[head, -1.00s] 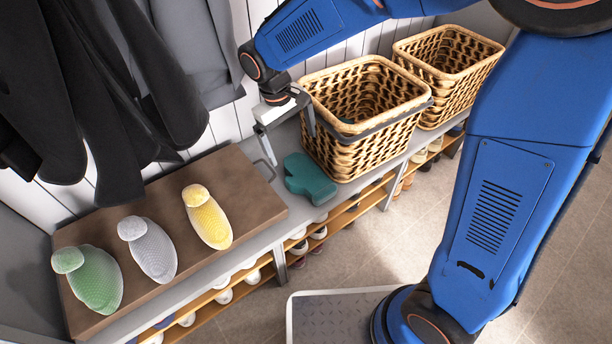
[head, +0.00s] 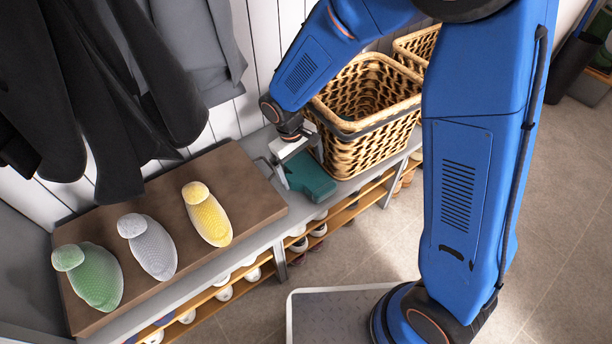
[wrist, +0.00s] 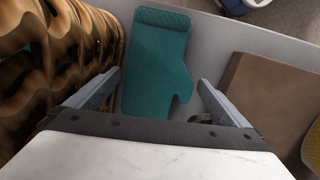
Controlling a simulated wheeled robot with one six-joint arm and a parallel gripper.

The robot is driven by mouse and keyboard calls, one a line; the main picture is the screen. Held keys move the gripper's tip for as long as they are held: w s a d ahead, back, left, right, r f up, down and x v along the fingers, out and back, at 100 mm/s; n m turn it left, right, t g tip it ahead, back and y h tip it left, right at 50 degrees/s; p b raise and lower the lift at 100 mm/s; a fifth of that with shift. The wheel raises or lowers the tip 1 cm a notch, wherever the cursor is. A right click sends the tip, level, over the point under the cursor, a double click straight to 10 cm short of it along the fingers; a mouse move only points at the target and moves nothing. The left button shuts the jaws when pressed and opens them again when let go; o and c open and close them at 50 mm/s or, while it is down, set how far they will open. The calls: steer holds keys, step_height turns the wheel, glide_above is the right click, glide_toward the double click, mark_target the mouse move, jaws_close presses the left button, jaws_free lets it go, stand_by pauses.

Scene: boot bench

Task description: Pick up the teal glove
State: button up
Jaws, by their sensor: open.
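The teal glove (head: 312,178) lies flat on the grey bench top, between the wooden board and the nearer wicker basket. In the wrist view the glove (wrist: 156,68) lies between and beyond my fingers, its quilted cuff at the far end and its thumb pointing right. My gripper (head: 300,172) is above the glove's near-left part in the head view, fingers pointing down. In the wrist view my gripper (wrist: 160,88) is open, with the two fingers spread on either side of the glove. I cannot tell whether either finger touches it.
The nearer wicker basket (head: 345,155) stands close to the glove; another (head: 415,45) is behind it. A brown board (head: 160,205) carries green (head: 95,275), grey (head: 150,245) and yellow (head: 208,215) mittens. Shoes sit on shelves below. Dark coats (head: 90,90) hang at left.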

steer(key=shift+d+f, duration=0.1)
steer(key=shift+f, duration=0.55)
steer(key=c, duration=0.8)
steer(key=shift+r, duration=0.1)
steer(key=shift+c, duration=0.2)
